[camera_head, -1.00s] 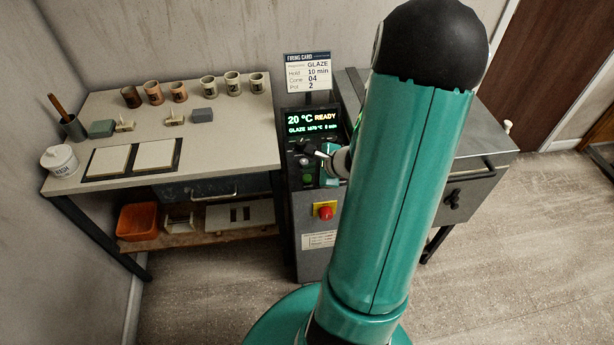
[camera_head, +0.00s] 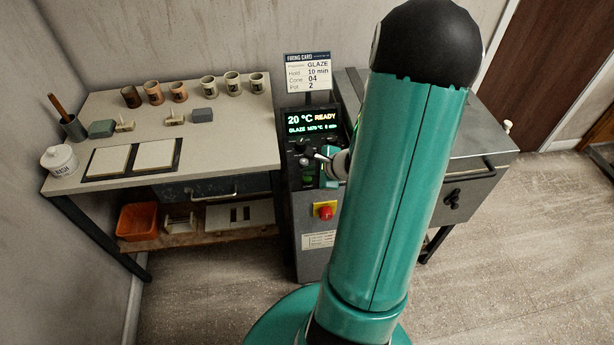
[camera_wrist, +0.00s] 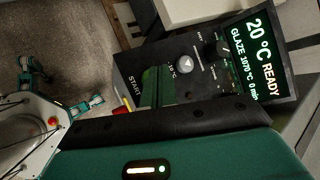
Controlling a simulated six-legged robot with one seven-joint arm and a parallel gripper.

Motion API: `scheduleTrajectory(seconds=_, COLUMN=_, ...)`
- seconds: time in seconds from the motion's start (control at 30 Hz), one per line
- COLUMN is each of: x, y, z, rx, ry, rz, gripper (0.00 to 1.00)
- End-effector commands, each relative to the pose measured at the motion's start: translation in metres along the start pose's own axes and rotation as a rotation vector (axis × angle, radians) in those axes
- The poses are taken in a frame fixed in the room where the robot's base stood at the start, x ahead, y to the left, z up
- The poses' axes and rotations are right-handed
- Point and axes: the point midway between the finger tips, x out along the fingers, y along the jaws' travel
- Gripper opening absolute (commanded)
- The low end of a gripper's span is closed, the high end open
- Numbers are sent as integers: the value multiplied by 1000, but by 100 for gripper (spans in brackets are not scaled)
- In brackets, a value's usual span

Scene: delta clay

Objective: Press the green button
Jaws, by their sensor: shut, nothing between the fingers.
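The green button (camera_head: 307,179) is on the front control panel of the grey kiln controller, below the lit display, and shows small and dark. My gripper (camera_head: 321,158) is shut and empty, close in front of the panel, just above and right of the button in the head view. In the wrist view, green surfaces show beside the START label (camera_wrist: 134,88), above my dark gripper body. I cannot tell there where the button ends and my fingers begin, nor whether they touch.
The display (camera_head: 311,123) reads 20 °C READY. Knobs, including a silver one (camera_wrist: 185,64), are close by. A red emergency button (camera_head: 325,212) on yellow is lower down. A table (camera_head: 235,150) with cups and tiles stands left; a grey kiln (camera_head: 480,150) stands right.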

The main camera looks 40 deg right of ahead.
Motion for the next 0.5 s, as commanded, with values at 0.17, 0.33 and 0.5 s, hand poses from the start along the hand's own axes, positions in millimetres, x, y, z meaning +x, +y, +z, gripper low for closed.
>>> scheduleTrajectory(seconds=0.17, x=2, y=1, z=-1, rx=1, ry=0, rz=0, gripper=0)
scheduleTrajectory(seconds=0.33, x=3, y=2, z=-2, rx=1, ry=0, rz=0, gripper=0)
scheduleTrajectory(seconds=0.5, x=4, y=3, z=-3, rx=0, ry=0, rz=0, gripper=0)
